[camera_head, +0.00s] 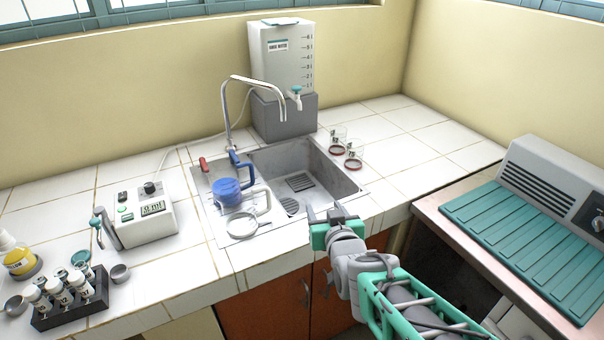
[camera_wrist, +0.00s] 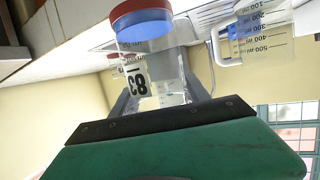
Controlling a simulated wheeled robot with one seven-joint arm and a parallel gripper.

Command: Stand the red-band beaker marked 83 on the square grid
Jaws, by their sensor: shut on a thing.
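The red-band beaker marked 83 (camera_wrist: 150,65) is clear, with a red band at one end and blue showing inside the band. It fills the middle of the wrist view, which looks upside down, so the band is at its lower end. My gripper (camera_wrist: 155,100) is shut on it; the green gripper body also shows in the head view (camera_head: 330,214), in front of the sink. The beaker is hard to make out there. A dark, squarish slotted grid (camera_head: 300,182) lies on the sink floor. A second slotted patch (camera_head: 290,205) lies nearer; its outline is unclear.
Two other red-band beakers (camera_head: 353,156) stand right of the sink (camera_head: 336,178). A blue jug (camera_head: 227,191) and clear jug (camera_head: 243,225) stand left, near the tap (camera_head: 229,115). A bottle rack (camera_head: 70,305) is far left. The counter right of the beakers is clear.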

